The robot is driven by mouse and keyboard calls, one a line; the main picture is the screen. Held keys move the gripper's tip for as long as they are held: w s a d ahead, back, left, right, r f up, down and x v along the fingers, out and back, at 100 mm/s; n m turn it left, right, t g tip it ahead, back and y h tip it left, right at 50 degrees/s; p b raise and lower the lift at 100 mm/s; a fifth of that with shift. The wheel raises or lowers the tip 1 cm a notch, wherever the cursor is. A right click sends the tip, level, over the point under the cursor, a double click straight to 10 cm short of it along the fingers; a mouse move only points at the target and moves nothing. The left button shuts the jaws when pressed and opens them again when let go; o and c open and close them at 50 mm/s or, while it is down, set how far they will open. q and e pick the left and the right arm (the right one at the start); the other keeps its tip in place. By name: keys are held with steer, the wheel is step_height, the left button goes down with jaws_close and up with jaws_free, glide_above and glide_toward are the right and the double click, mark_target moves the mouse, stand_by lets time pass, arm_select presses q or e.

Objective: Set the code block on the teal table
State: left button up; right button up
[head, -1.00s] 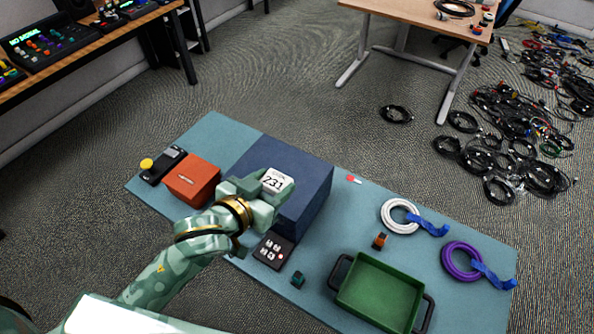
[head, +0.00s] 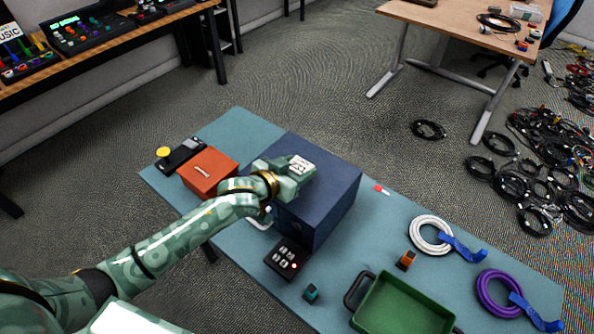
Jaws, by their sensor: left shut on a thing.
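The code block (head: 301,163), a small white block with dark digits, is held in my left gripper (head: 291,170). The gripper is shut on it, above the dark blue box (head: 335,200) on the teal table (head: 375,235). I cannot tell whether the block touches the box top. The gripper hides part of the block and of the box. My right gripper is not in view.
An orange box (head: 208,172) and a dark device with a yellow button (head: 178,158) stand left. Bare tabletop shows right of the blue box.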

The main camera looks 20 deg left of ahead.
arm_select(q)
steer(key=shift+f, duration=0.15)
steer(key=o, duration=1)
